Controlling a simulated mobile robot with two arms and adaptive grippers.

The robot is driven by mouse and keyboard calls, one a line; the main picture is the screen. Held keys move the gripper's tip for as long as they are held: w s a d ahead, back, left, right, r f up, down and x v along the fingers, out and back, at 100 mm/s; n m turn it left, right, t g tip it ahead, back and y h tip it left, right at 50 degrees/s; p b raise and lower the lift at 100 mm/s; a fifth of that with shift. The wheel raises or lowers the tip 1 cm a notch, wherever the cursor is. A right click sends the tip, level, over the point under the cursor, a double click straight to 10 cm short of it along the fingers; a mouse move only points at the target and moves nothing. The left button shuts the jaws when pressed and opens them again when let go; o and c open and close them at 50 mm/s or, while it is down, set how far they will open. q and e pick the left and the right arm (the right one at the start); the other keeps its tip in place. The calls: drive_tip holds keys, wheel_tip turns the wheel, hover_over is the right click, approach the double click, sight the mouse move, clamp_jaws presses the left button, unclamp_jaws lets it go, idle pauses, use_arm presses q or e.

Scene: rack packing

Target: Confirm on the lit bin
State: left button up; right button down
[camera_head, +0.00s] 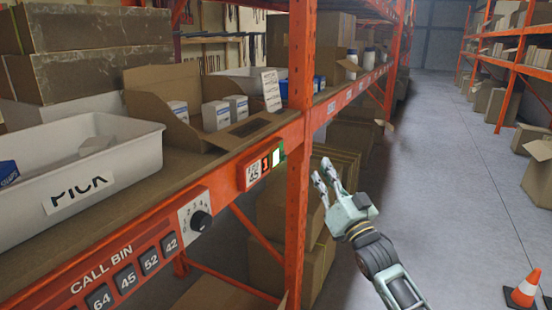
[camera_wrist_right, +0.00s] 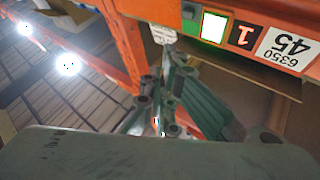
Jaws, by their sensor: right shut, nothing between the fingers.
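A small module on the orange shelf beam carries a 45 label (camera_head: 254,174), a dark display with a 1 (camera_head: 266,163) and a lit white-green button (camera_head: 279,153). The right wrist view shows the lit button (camera_wrist_right: 214,27), the display (camera_wrist_right: 244,36) and the 45 label (camera_wrist_right: 288,47) upside down. An open cardboard bin (camera_head: 158,104) with small white boxes stands on the shelf above the module. My right gripper (camera_head: 322,173) is shut and empty, in the aisle right of the post and apart from the button. Its fingers also show in the right wrist view (camera_wrist_right: 170,65). My left gripper is out of view.
An orange upright post (camera_head: 299,150) stands between the module and my right gripper. A white PICK tray (camera_head: 130,130) is left. The CALL BIN panel (camera_head: 100,262) has numbered buttons and a dial (camera_head: 200,221).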

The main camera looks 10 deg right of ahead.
sight(275, 158)
drive_tip(key=r, duration=0.3)
drive_tip(key=shift+s+a+r+y, duration=0.2)
drive_tip(key=shift+s+y, duration=0.15)
drive_tip(key=shift+y, duration=0.05)
drive_tip(key=w+a+b, duration=0.3)
drive_tip(key=w+a, duration=0.2)
drive_tip(key=a, duration=0.2)
drive_tip(key=shift+a, duration=0.2)
idle(1.3)
drive_tip(key=shift+w+a, duration=0.2)
drive_tip(key=shift+a, duration=0.15)
